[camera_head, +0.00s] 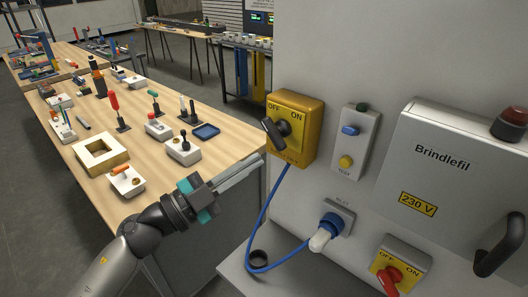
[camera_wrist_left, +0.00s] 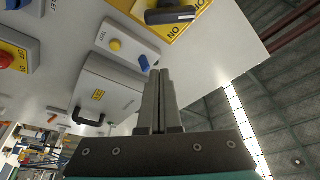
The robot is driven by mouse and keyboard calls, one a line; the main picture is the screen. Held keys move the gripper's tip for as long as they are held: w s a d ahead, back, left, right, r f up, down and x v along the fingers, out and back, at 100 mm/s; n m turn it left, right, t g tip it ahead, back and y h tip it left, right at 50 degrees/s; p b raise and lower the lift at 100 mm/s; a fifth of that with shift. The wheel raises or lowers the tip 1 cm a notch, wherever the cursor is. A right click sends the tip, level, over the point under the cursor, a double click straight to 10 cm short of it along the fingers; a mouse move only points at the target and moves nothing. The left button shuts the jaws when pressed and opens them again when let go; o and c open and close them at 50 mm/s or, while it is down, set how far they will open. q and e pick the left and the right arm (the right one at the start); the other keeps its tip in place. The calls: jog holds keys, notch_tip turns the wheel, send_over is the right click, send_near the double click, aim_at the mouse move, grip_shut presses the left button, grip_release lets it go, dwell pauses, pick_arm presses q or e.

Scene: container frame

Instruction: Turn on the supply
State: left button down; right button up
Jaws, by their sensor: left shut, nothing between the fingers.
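A yellow switch box (camera_head: 306,141) marked OFF and ON is on the grey panel, with a black lever (camera_head: 273,132) whose upper end lies toward the OFF side. The lever also shows at the top of the left wrist view (camera_wrist_left: 170,15). A second switch with a red knob (camera_head: 392,278), also marked OFF and ON, sits low on the panel; its setting is hard to tell. The Brindlefil box (camera_head: 450,165) carries a 230 V label. My left gripper (camera_head: 260,160) is shut and empty, left of and below the yellow box, apart from it. My right gripper is not in view.
A test plate (camera_head: 354,143) with blue and yellow buttons lies between the yellow box and the Brindlefil box. A blue cable (camera_head: 262,215) hangs beside a plugged inlet (camera_head: 330,228). A wooden table (camera_head: 225,140) with tools and small boxes is on the left.

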aim_at(274, 146)
pick_arm(q)
jog(key=w+d, duration=0.1)
jog(key=w, duration=0.1)
jog(key=w+d, duration=0.2)
jog(key=w, duration=0.1)
jog(key=w+d, duration=0.2)
jog(key=shift+w+f, duration=0.15)
jog(key=shift+w, duration=0.05)
jog(key=shift+w+a+f, duration=0.1)
jog(key=shift+f, duration=0.05)
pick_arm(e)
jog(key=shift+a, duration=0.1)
pick_arm(q)
jog(key=shift+a, duration=0.2)
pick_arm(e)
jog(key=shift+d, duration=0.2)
